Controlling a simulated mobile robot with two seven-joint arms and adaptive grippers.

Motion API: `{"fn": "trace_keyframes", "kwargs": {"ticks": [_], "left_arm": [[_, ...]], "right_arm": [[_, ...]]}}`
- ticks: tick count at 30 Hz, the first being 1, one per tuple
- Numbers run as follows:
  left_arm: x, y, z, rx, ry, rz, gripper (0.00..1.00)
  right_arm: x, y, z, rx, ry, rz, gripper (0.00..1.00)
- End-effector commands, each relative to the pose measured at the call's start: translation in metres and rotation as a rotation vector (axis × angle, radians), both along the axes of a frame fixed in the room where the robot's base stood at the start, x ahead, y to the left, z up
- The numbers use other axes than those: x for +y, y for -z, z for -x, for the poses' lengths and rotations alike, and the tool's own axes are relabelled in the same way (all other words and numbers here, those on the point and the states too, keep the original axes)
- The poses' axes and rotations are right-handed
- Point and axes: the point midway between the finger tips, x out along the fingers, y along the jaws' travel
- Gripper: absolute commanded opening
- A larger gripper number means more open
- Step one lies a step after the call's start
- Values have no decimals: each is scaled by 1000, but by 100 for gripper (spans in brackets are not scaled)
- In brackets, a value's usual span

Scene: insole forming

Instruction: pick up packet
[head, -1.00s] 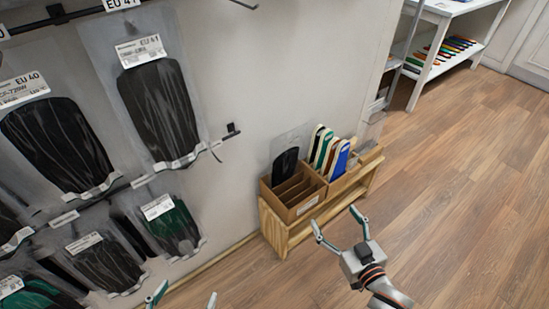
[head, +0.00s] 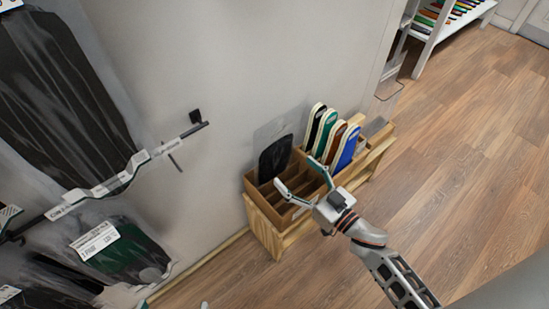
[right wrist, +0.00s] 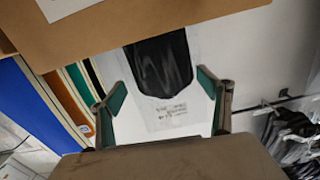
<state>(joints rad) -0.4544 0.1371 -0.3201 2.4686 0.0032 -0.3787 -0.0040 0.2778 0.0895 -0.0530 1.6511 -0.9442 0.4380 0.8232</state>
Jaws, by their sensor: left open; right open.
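A clear packet with a black insole shape (head: 275,158) stands upright in the left end of a wooden box (head: 262,200) by the wall. In the right wrist view, the packet (right wrist: 160,65) appears between my fingers, with small print on its clear edge. My right gripper (head: 297,173) is open and empty over the box, just in front of the packet. In the right wrist view its fingers (right wrist: 160,92) stand apart on either side of the packet, and I see no contact. My left gripper (head: 173,305) barely shows at the bottom edge; only its tips are visible.
Several coloured insoles (head: 335,140) stand in the box's right part, close to my right gripper. Other packets (head: 115,250) hang from wall hooks (head: 185,135) at the left. A white shelf (head: 440,30) stands far right. The wooden floor (head: 450,140) is clear.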

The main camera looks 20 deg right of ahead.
Motion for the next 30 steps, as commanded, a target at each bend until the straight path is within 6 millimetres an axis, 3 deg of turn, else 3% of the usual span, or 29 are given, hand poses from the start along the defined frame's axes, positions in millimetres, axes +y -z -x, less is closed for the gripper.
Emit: {"fn": "trace_keyframes", "kwargs": {"ticks": [12,22,23,27,30], "left_arm": [[-8,-5,-4,-9,-11,52,76],[-9,-8,-5,-15,-13,59,76],[-9,-8,-5,-15,-13,59,76],[-9,-8,-5,-15,-13,59,76],[-9,-8,-5,-15,-13,59,76]], "right_arm": [[20,4,-46,4,1,0,77],[22,1,-53,2,1,1,77],[22,1,-53,2,1,1,72],[22,1,-53,2,1,1,36],[22,1,-53,1,1,0,34]]}}
